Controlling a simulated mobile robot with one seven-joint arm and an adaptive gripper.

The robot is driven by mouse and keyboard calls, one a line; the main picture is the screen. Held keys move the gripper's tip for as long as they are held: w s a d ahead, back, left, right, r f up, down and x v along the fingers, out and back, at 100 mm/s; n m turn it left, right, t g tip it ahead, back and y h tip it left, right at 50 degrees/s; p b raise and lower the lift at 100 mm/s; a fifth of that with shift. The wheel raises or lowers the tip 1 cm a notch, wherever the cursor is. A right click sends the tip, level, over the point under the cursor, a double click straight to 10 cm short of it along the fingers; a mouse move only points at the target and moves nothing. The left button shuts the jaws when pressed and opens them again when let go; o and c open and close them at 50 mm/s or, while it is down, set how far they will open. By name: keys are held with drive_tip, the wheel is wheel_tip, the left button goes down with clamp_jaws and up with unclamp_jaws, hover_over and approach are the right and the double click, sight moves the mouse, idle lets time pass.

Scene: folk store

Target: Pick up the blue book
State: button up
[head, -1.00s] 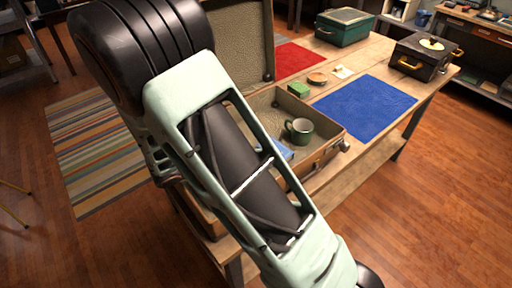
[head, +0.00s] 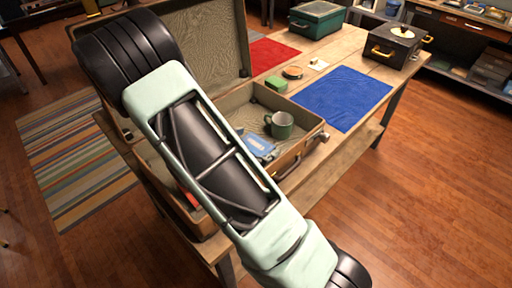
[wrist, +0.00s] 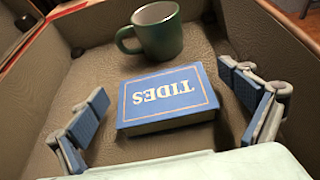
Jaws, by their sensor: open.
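The blue book (wrist: 168,98), with "TIDES" on its cover, lies flat in the open suitcase (head: 300,152). In the head view the book (head: 259,146) shows partly, beside my arm. In the wrist view my gripper (wrist: 164,100) is open. One finger is left of the book and one right of it, both apart from it and nearer the camera. A green mug (wrist: 155,32) stands just behind the book; it also shows in the head view (head: 280,124). My gripper is hidden in the head view.
The suitcase lid (head: 205,45) stands raised at the back left. A green box (head: 276,84), a blue mat (head: 343,97) and a red mat (head: 272,52) lie on the wooden table. A dark case (head: 396,46) and a teal case (head: 316,17) stand farther back.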

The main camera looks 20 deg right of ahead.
drive_tip(key=shift+d+f, duration=0.15)
drive_tip(key=shift+d, duration=0.05)
drive_tip(key=c, duration=1.3)
